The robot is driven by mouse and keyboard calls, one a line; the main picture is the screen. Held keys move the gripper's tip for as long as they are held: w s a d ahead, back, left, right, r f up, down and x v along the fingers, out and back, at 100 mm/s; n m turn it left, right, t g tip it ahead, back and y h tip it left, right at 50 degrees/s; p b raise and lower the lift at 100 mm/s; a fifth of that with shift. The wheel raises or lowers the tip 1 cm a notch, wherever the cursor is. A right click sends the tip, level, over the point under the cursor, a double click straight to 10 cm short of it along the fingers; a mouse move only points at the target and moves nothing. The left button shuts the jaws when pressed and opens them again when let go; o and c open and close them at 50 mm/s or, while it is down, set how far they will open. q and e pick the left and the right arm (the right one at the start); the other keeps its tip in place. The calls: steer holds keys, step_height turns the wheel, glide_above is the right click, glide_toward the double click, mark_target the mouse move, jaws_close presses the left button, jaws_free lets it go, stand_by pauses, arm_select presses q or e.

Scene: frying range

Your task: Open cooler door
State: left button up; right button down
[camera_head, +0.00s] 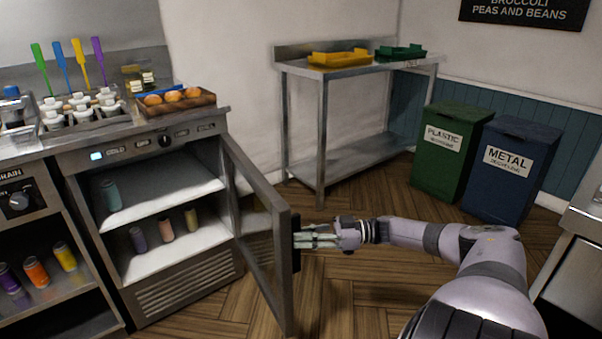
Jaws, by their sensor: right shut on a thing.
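The cooler (187,286) stands at the left under the counter, with a small lit display on its front. Its door (262,240) is swung wide open on its right side, so the lit inside with two shelves shows. A teal can (111,196) stands on the upper shelf and three cans in purple, pink and tan stand on the lower one. My right gripper (304,237) is shut on the dark handle (295,243) at the door's free edge. My left gripper is not in view.
A steel table (345,65) with yellow and green trays stands at the back. A green plastic bin (450,150) and a blue metal bin (511,168) stand at the right. The wooden floor between the door and the bins is clear except for my right arm.

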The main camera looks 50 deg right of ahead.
steer(key=shift+w+d+r, duration=0.35)
steer(key=shift+d+r, duration=0.05)
steer(key=c, duration=1.8)
jaws_free()
steer(key=shift+w, duration=0.1)
steer(key=shift+o, duration=1)
steer(key=shift+w+a+f, duration=0.1)
steer(key=shift+w+f, duration=0.05)
steer(key=shift+f, duration=0.1)
steer(key=v, duration=1.2)
steer(key=shift+a+f, duration=0.1)
steer(key=shift+a, duration=0.05)
